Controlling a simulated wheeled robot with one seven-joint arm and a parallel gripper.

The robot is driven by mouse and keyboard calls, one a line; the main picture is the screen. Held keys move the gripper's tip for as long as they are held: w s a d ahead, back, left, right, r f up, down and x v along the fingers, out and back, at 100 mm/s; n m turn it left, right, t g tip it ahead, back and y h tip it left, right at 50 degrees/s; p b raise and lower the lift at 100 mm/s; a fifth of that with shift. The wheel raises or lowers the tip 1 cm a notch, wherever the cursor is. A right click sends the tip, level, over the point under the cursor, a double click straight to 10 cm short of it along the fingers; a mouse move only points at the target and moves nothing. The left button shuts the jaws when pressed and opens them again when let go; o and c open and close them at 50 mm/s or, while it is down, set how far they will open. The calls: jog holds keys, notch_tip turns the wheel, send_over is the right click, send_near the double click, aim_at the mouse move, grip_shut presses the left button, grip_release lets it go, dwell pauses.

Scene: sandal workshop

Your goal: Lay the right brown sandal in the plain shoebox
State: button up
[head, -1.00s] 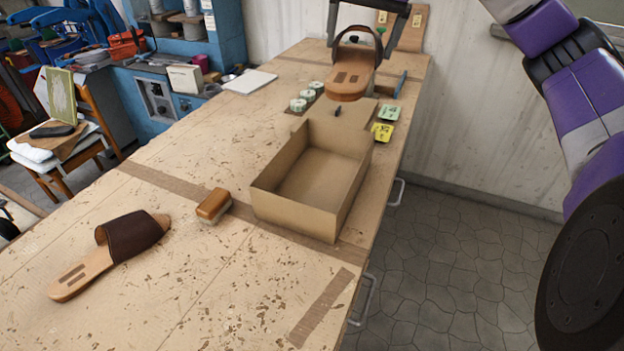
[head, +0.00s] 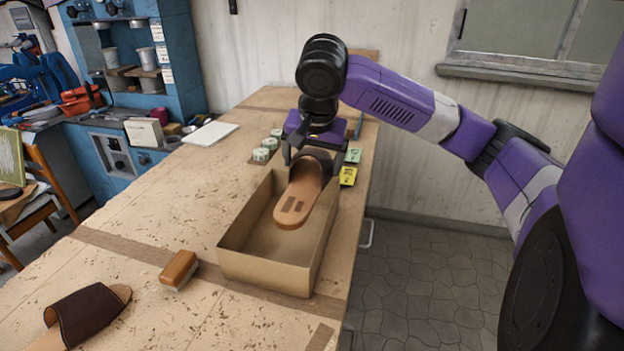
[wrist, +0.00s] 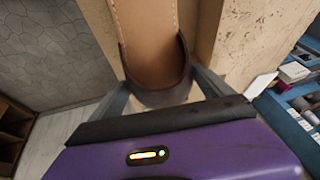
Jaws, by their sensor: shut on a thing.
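A tan-soled sandal with a dark brown strap (head: 294,205) hangs tilted from my gripper (head: 312,152) at the far end of the plain open cardboard shoebox (head: 262,271). Its lower end overlaps the box interior; I cannot tell whether it touches the bottom. In the wrist view, my gripper (wrist: 160,92) is shut on the sandal around its dark strap (wrist: 158,97), and the tan sole (wrist: 146,40) extends away. The other brown sandal (head: 82,312) lies on the bench at lower left. No other contents show in the box.
A wooden-backed brush (head: 179,268) lies left of the box on the bench (head: 160,220). A white slab (head: 210,133) lies farther back. The bench's right edge is close to the box.

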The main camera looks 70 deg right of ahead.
aim_at(313, 176)
notch_tip(313, 176, down, 5)
jog(key=shift+r, duration=0.1)
dwell(0.3)
jog(key=shift+f, duration=0.2)
jog(key=shift+f, duration=0.35)
jog(key=shift+f+b, duration=0.15)
jog(key=shift+b, duration=0.15)
jog(key=o, duration=1.7)
